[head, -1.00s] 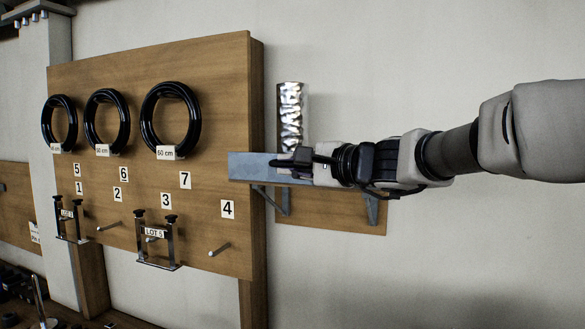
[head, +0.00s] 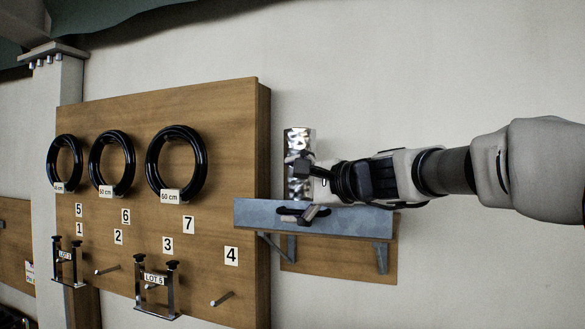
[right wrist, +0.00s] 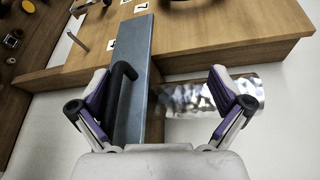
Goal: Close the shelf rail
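The shelf rail is a long grey metal bar (head: 350,219) along the front of a small wall shelf, its left end overlapping the peg board's edge. It also shows in the right wrist view (right wrist: 143,45). A black handle (right wrist: 122,88) is on the rail, partly hidden in the head view. My right gripper (head: 302,190) is at the rail's left half, one finger above and one low in front of the handle. In the right wrist view it is open (right wrist: 160,75), with the handle and rail between its spread fingers. No grip on the handle shows. My left gripper is out of view.
A shiny silver cylinder (head: 297,145) stands behind the rail. The wooden board (head: 215,120) left of it carries black rings (head: 176,163), pegs and metal holders (head: 158,288). The wall right of the shelf is bare.

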